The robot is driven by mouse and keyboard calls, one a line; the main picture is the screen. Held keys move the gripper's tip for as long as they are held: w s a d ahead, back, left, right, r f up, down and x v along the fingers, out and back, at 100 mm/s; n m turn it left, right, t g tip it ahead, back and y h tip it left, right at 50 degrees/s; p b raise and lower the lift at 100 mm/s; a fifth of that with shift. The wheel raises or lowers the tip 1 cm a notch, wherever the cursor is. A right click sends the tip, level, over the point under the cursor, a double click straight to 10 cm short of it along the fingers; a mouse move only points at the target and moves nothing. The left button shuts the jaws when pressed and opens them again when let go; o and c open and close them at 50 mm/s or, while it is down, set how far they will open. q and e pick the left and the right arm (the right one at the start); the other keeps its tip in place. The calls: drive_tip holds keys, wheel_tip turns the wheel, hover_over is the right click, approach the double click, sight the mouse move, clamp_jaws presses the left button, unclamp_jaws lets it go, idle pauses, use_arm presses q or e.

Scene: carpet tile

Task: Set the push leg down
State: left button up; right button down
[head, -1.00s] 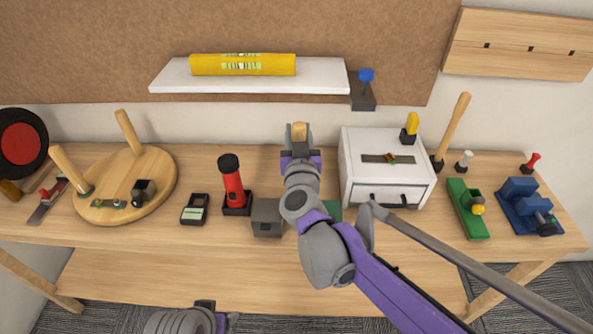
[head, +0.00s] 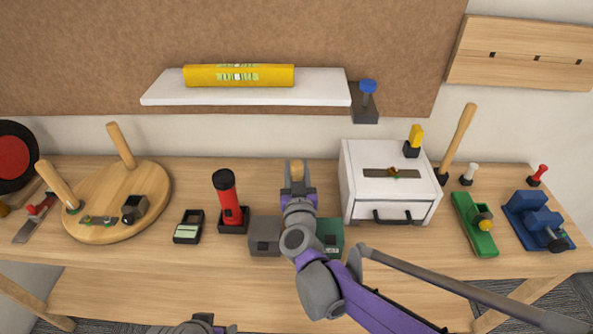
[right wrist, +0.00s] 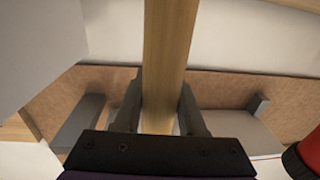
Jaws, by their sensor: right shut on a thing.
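My right gripper (head: 298,196) is above the middle of the bench, between the red flashlight and the white drawer box. It is shut on a pale wooden leg (head: 297,172); only the leg's top end shows in the head view. In the right wrist view the leg (right wrist: 168,60) runs long and straight between the fingers. Its lower end is hidden, so I cannot tell whether it touches the bench. My left gripper (head: 205,322) is barely in view at the bottom edge, and its jaws are unclear.
A round wooden seat (head: 95,225) with two upright legs lies at left. A red flashlight (head: 228,197), a grey block (head: 265,235) and a green block (head: 331,232) are close by. The white drawer box (head: 360,205) and another leg (head: 458,140) are at right.

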drive_tip(key=shift+f, duration=0.1)
drive_tip(key=shift+f, duration=0.15)
drive_tip(key=shift+c, duration=2.4)
unclamp_jaws()
drive_tip(key=s+d, duration=0.1)
drive_tip(key=s, duration=1.1)
drive_tip(key=shift+r, duration=0.2)
